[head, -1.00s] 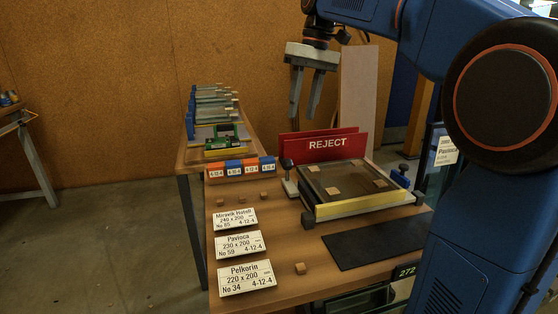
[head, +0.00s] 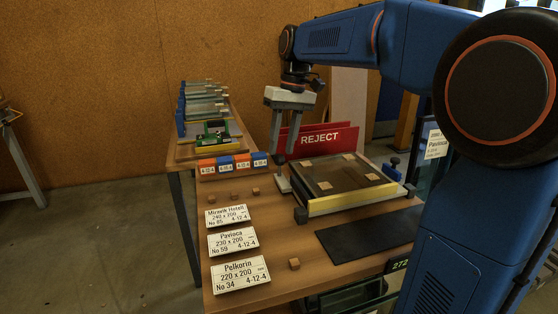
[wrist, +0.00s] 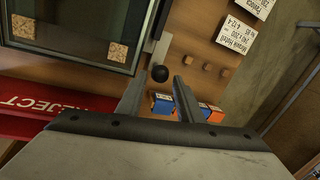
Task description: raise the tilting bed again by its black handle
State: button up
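The tilting bed (head: 335,178) lies about flat on the bench, a dark glass panel with small wooden blocks and a yellow front bar. Part of it also shows in the wrist view (wrist: 72,22). Its black handle, a round ball (wrist: 159,73), stands on a grey part at the bed's side. In the head view the ball is hard to make out near my fingertips. My gripper (head: 282,152) is open and points down above the bed's back left corner. In the wrist view the ball appears between my two fingertips (wrist: 159,80); I cannot tell whether they touch it.
A red REJECT rack (head: 320,138) stands close behind the bed and gripper. Orange and blue labelled blocks (head: 233,164) sit to the left. Several white cards (head: 233,241) and small wooden cubes lie on the bench's left. A dark mat (head: 365,233) lies in front.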

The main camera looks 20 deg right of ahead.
aim_at(279, 159)
jog(key=shift+a+f, duration=0.25)
jog(key=shift+f, duration=1)
jog(key=shift+a+f, duration=0.25)
jog(key=shift+f, duration=1)
jog(key=shift+c, duration=0.2)
jog(key=shift+s, duration=0.1)
grip_shut()
